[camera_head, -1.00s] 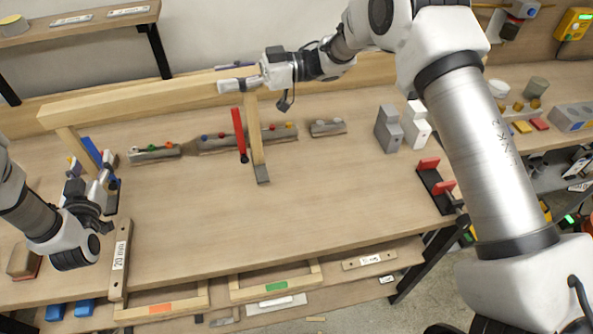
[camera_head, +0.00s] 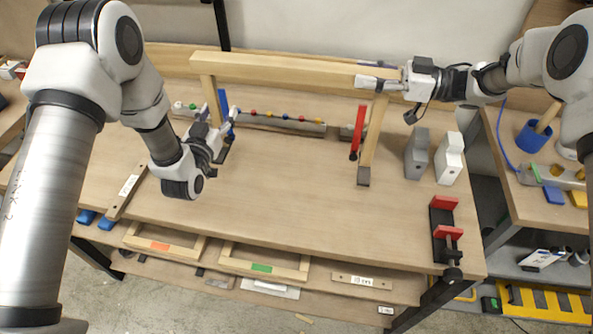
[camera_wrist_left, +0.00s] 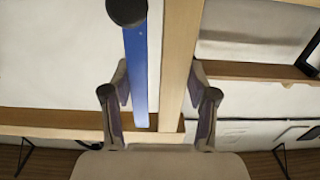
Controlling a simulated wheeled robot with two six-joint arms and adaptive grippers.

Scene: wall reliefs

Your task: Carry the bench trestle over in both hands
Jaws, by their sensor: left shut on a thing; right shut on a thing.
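The wooden bench trestle (camera_head: 285,69) is a long pale beam on two legs, with a blue bar (camera_head: 222,100) by its left leg and a red bar (camera_head: 357,132) by its right leg. My left gripper (camera_head: 222,132) is shut at the left leg. In the left wrist view the blue bar (camera_wrist_left: 141,75) and the wooden leg (camera_wrist_left: 178,70) lie between its fingers. My right gripper (camera_head: 378,82) is shut on the beam's right end. The right leg ends in a grey foot. I cannot tell whether the feet touch the bench.
The workbench (camera_head: 270,190) is mostly bare in front. A rail with several coloured knobs (camera_head: 280,122) lies behind the trestle. A red and black clamp (camera_head: 444,230) sits at the bench's right edge.

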